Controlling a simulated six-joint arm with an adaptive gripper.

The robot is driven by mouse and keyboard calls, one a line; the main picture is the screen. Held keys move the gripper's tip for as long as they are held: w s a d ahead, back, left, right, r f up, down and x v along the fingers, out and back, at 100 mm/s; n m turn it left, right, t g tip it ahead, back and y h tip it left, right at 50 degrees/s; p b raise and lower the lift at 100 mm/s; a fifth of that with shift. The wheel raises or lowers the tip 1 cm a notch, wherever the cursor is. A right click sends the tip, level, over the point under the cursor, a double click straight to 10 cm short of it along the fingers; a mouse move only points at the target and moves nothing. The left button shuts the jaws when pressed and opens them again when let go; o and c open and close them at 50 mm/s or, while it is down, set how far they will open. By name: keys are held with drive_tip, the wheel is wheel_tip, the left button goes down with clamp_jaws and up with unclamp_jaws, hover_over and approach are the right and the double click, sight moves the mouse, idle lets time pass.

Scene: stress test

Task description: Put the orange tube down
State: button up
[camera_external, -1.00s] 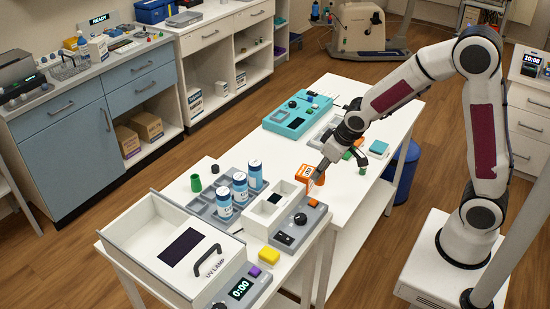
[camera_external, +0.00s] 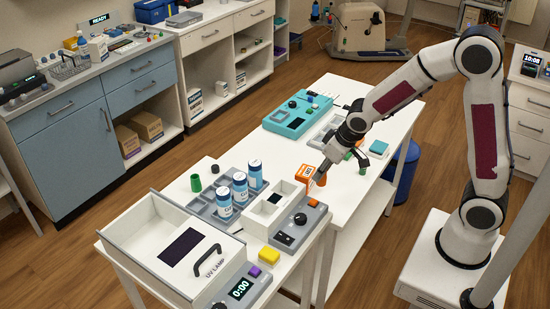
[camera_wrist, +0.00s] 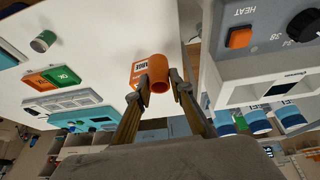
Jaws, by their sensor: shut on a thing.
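The orange tube (camera_wrist: 158,86) is between the fingers of my gripper (camera_wrist: 159,78) in the wrist view, its open end facing the camera. My gripper is shut on it. In the external view my gripper (camera_external: 320,179) is low over the white table, beside an orange-and-white labelled box (camera_external: 305,173). The tube is small and partly hidden by the fingers there. I cannot tell whether it touches the table. The box also shows behind the tube in the wrist view (camera_wrist: 139,72).
A grey heater block (camera_external: 287,237) with a black knob stands close in front of the gripper. A rack (camera_external: 207,207) with blue-labelled bottles is to its left. A green tube (camera_external: 196,183) stands beyond it. A teal device (camera_external: 290,123) is at the back.

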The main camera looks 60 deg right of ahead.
drive_tip(key=shift+r, duration=0.15)
wheel_tip(320, 180, up, 14)
drive_tip(key=w+a+n+y, duration=0.2)
drive_tip(key=a+n, duration=0.2)
drive_tip(key=a, duration=1.3)
drive_tip(key=w+a+n+y, duration=0.15)
drive_tip(key=a+n, duration=0.25)
drive_tip(key=a, duration=1.2)
drive_tip(key=shift+g, duration=0.4)
drive_tip(key=shift+w+f, duration=0.15)
drive_tip(key=shift+f, duration=1.2)
drive_tip(key=shift+w+f, duration=0.15)
drive_tip(key=shift+f, duration=1.15)
drive_tip(key=shift+f, duration=3.1)
